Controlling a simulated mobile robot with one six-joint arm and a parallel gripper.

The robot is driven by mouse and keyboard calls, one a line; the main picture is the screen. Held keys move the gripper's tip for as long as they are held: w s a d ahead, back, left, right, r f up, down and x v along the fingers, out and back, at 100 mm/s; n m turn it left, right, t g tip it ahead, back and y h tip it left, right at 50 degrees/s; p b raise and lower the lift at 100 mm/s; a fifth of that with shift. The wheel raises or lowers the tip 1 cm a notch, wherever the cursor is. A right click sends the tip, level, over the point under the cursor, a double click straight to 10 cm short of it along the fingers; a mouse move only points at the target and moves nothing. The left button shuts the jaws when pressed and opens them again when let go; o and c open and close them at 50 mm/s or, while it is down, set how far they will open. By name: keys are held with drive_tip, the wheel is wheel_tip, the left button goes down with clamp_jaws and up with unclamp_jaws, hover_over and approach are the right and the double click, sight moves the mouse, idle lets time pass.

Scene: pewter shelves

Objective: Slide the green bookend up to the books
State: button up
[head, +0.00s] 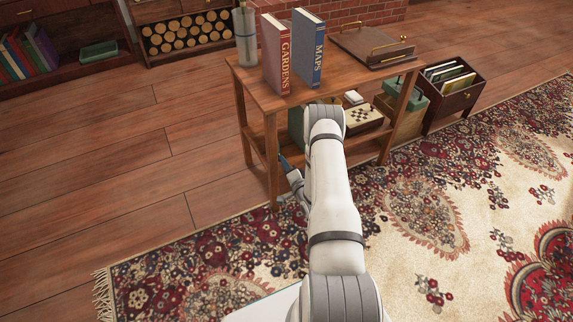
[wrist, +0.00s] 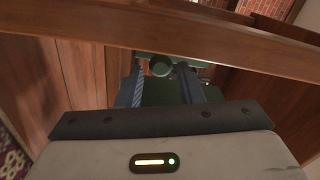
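A dark green piece (head: 296,122) shows on the lower shelf of the wooden stand, partly hidden by my arm. I cannot tell for sure that it is the bookend. In the wrist view, a dark green surface with a rounded knob (wrist: 161,66) lies beyond and between my fingers. My gripper (wrist: 163,82) has its two blue-grey fingers apart, with no clear contact visible; in the head view it (head: 287,167) is at the stand's front left, low down. A red GARDENS book (head: 277,55) and a blue MAPS book (head: 309,48) stand upright on the stand's top.
The stand's top board (wrist: 220,40) crosses above my fingers. A grey vase (head: 245,38) and a tray (head: 372,46) stand on top. A chessboard (head: 362,118) lies on the lower shelf. Left, a low shelf holds books (head: 28,55) and a green item (head: 98,50).

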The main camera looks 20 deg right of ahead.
drive_tip(key=shift+w, duration=0.75)
clamp_jaws()
